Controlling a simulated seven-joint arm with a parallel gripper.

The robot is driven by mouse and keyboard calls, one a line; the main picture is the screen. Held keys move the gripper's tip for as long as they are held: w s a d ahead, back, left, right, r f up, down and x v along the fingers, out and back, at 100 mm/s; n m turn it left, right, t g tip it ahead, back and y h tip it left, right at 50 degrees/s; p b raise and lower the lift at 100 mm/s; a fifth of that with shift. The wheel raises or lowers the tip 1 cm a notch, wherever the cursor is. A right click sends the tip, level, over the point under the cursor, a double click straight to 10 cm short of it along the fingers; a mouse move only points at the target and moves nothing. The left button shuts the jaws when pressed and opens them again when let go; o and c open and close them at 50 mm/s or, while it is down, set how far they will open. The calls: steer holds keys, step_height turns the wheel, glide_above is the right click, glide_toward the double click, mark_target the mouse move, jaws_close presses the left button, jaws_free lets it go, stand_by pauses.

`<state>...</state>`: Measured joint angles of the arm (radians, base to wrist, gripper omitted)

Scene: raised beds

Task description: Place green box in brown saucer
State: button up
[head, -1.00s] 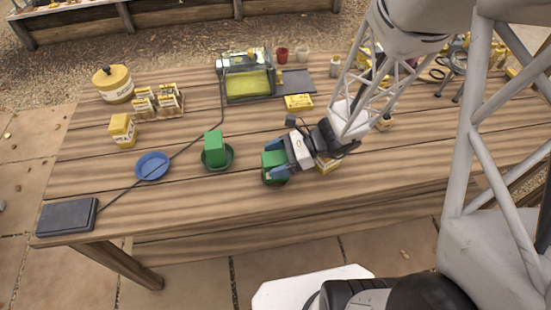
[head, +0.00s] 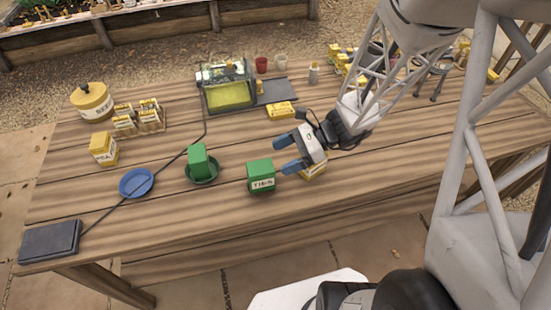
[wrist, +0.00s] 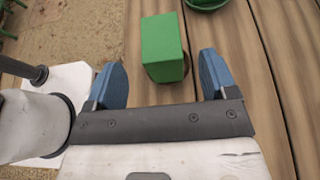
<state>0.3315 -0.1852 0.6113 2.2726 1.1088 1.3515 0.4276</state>
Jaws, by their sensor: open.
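A green box (head: 261,178) with a white label stands upright near the table's front edge. It also shows in the wrist view (wrist: 163,42), ahead of and between the two blue fingers. My gripper (head: 281,155) is open and empty, just right of and behind this box in the head view. A darker brown patch shows at the box's base in the wrist view; I cannot tell if it is a saucer. A second green box (head: 198,158) stands in a green saucer (head: 203,180) to the left. No brown saucer is clearly visible.
A blue saucer (head: 136,183) lies further left, with a dark flat pad (head: 50,241) at the front left corner. Yellow boxes, a yellow canister (head: 92,103) and a clear bin (head: 228,86) stand behind. A yellow box (head: 314,166) stands close by my gripper.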

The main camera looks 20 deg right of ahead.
steer(key=shift+v, duration=2.35)
steer(key=s+a+r+n+t+h, duration=0.1)
steer(key=s+r+n+h, duration=0.4)
steer(key=r+n, duration=0.4)
steer(key=s+r+n+t+h, duration=0.1)
steer(key=s+r+n+h, duration=0.5)
steer(key=r+n+h, duration=0.2)
steer(key=shift+s+a+r+n+t+h, duration=0.3)
steer(key=shift+a+r+n, duration=0.1)
steer(key=shift+r, duration=0.55)
